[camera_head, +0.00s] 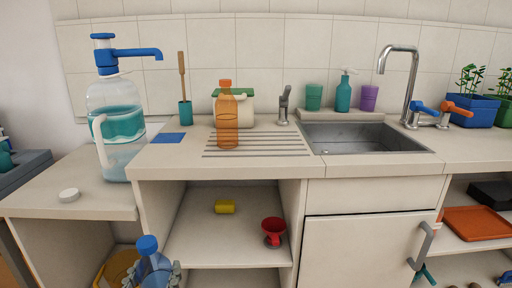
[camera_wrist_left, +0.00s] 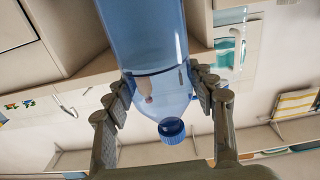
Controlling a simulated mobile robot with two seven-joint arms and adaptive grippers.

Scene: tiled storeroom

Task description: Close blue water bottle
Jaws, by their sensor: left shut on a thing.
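The blue water bottle (camera_head: 152,264) is translucent blue and shows at the bottom left of the head view, its lower part cut off by the frame. A blue cap (camera_head: 147,245) sits at its top. My left gripper (camera_head: 153,278) is shut around the bottle, one finger on each side. In the left wrist view the bottle (camera_wrist_left: 145,40) runs between the fingers of my left gripper (camera_wrist_left: 158,88), and the blue cap (camera_wrist_left: 172,130) is at its neck. How tightly the cap sits cannot be told. My right gripper is not in view.
A small white cap (camera_head: 69,195) lies on the left counter beside a large water jug (camera_head: 115,125) with a blue pump. An orange bottle (camera_head: 227,118) stands on the ribbed drainboard. A red cup-like item (camera_head: 273,229) and a yellow item (camera_head: 225,206) are on the open shelf below.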

